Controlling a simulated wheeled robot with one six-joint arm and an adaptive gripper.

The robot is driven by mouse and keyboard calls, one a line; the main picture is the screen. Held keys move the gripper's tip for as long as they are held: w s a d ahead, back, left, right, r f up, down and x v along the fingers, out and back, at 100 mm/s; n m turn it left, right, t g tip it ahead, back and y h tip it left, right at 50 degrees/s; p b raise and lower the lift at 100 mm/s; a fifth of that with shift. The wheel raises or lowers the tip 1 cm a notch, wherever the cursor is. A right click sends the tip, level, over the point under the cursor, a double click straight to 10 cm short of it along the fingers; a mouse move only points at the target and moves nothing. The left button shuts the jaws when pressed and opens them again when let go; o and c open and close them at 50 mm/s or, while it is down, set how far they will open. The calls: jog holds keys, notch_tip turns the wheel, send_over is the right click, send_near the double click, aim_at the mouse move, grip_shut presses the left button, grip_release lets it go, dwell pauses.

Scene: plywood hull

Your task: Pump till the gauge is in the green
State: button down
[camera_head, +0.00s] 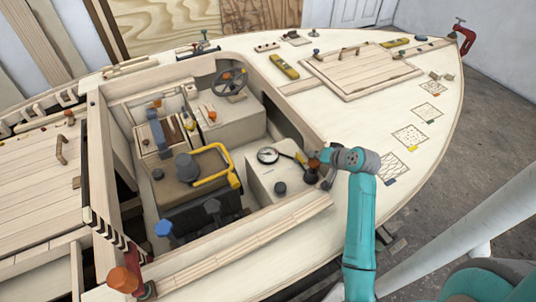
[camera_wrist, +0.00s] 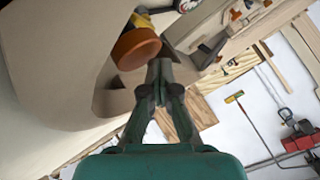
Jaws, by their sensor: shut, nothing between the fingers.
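The round gauge (camera_head: 268,155) has a white face and dark rim and sits on the pale box in the cockpit. Its needle and any green band are too small to read. A lever with an orange-brown round knob (camera_head: 313,163) is right of the gauge. The knob is large in the wrist view (camera_wrist: 136,48), with a yellow part behind it. My gripper (camera_wrist: 160,68) is shut and empty, its fingertips close beside the knob's edge. I cannot tell whether they touch it. A white dial, likely the gauge, is cut off at the top of the wrist view (camera_wrist: 187,5).
A dark knob (camera_head: 280,188) stands on the same box. The cockpit's raised rim lies close to my arm. The deck at right is mostly open.

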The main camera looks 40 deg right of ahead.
aim_at(318, 164)
jog(key=shift+g, duration=0.5)
jog(key=f, duration=0.1)
jog(key=s+f, duration=0.2)
jog(key=f, duration=0.1)
jog(key=shift+a, duration=0.15)
jog(key=shift+s+r, duration=0.15)
jog(key=shift+r, duration=0.35)
jog(key=shift+s+r, duration=0.2)
jog(key=shift+r, duration=3)
jog(key=shift+w+r, duration=0.1)
jog(key=shift+w, duration=0.1)
